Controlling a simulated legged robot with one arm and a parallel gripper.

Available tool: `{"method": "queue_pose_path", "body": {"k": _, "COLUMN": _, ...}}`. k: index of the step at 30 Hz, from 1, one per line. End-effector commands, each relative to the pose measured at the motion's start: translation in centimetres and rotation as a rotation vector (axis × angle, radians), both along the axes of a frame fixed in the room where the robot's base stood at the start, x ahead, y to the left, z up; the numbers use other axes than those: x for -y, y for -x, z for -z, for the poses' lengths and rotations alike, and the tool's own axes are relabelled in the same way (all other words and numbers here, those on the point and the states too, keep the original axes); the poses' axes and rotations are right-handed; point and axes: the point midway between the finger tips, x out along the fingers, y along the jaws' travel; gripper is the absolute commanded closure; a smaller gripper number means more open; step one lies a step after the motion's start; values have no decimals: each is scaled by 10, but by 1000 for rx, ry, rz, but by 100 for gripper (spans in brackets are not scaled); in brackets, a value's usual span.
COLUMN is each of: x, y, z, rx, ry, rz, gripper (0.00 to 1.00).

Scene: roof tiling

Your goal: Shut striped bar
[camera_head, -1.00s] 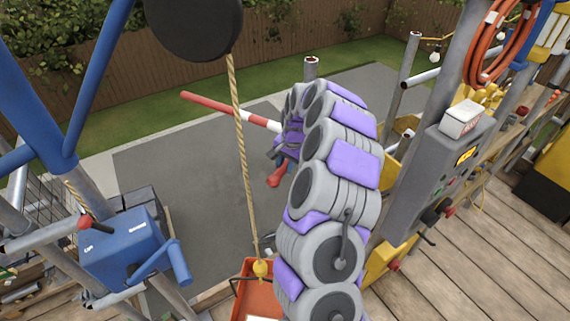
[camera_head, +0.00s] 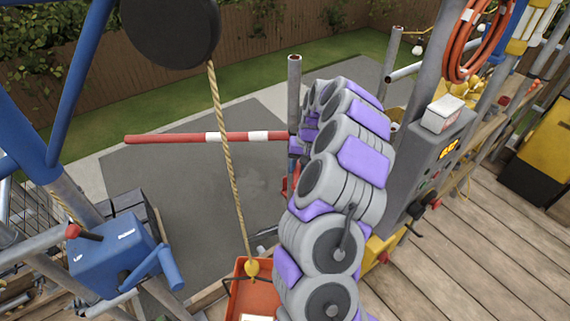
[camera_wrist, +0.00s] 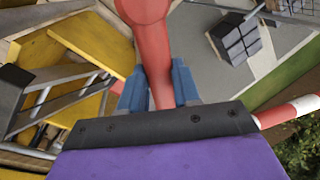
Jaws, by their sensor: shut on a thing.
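The striped bar (camera_head: 236,137), red and white, runs level across the opening at the roof edge in the head view. Its free end is at the left and its right end goes behind my arm near a grey post. In the wrist view a piece of the bar (camera_wrist: 288,112) shows at the right. My gripper (camera_wrist: 157,88) has its blue fingers shut on a red handle (camera_wrist: 149,45), which runs between them. In the head view my arm hides the gripper and most of the handle. How the handle joins the bar is hidden.
A grey post (camera_head: 294,105) stands beside the bar. A rope (camera_head: 232,185) hangs to an orange bucket (camera_head: 254,298). A blue winch box (camera_head: 115,250) is at the left. A grey control box (camera_head: 432,155) stands right of my arm. Plank floor (camera_head: 470,240) lies clear at the right.

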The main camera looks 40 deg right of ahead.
Motion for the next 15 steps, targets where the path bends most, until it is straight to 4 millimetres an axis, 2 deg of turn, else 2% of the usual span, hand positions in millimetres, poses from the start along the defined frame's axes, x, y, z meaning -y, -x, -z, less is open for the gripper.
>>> {"method": "queue_pose_path", "body": {"k": 6, "x": 33, "y": 19, "z": 1, "rx": -5, "ry": -1, "rz": -200, "gripper": 100}}
{"method": "queue_pose_path", "body": {"k": 15, "x": 73, "y": 32, "z": 0, "rx": -4, "ry": 2, "rz": -434, "gripper": 100}}
